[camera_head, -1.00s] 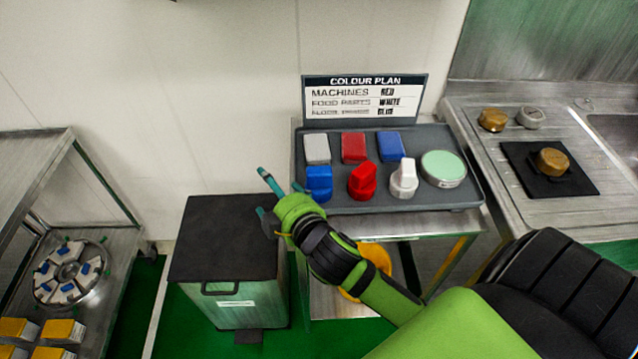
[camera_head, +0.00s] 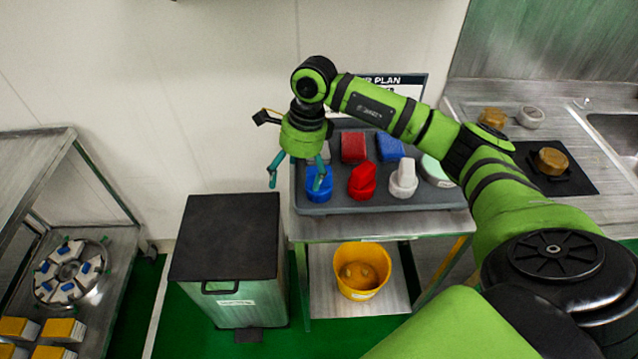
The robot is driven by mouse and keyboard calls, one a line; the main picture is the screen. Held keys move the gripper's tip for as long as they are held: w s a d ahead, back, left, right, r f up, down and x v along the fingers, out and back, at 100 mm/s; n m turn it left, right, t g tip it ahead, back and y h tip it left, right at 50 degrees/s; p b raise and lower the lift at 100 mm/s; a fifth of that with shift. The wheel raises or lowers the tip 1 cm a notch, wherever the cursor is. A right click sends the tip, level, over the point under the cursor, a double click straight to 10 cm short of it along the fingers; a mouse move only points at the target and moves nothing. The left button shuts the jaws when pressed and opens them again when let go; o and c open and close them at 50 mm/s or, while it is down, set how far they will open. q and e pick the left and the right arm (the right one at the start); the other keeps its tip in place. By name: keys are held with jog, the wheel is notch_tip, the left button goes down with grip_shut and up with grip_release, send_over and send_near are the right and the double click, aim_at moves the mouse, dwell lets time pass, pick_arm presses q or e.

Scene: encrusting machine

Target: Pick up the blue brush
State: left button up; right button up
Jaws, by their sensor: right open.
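The blue brush (camera_head: 317,193) stands at the left front of the grey tray (camera_head: 340,208) on the steel trolley. My right gripper (camera_head: 296,183) points down at the tray's left end with its teal fingers spread. One finger is left of the brush, and the other overlaps the brush in the picture. I cannot tell whether it touches. A red brush (camera_head: 362,182) and a white brush (camera_head: 404,181) stand to the right. My left gripper is not in view.
Red (camera_head: 353,147) and blue (camera_head: 389,146) blocks lie behind the brushes. My right arm covers part of the colour plan sign (camera_head: 413,83). A black-lidded bin (camera_head: 228,235) stands left of the trolley, and a yellow bucket (camera_head: 361,268) sits on its lower shelf.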

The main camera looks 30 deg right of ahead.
jog(key=d, duration=0.2)
jog(key=d+r+h, duration=0.1)
jog(key=d+h, duration=0.1)
jog(key=d, duration=0.1)
jog(key=shift+s+d+r+g, duration=0.15)
jog(key=shift+s+d+g, duration=0.05)
jog(key=shift+d+g, duration=0.1)
jog(key=shift+s+d+m+p, duration=0.1)
jog(key=shift+d+m+p, duration=0.2)
jog(key=f+p, duration=0.1)
jog(key=f, duration=0.1)
jog(key=f+p, duration=0.1)
jog(key=f, duration=0.1)
jog(key=f+p, duration=0.1)
jog(key=f, duration=0.1)
jog(key=shift+a+f, duration=0.2)
jog(key=shift+a, duration=0.05)
jog(key=shift+f, duration=0.25)
jog(key=c, duration=1.3)
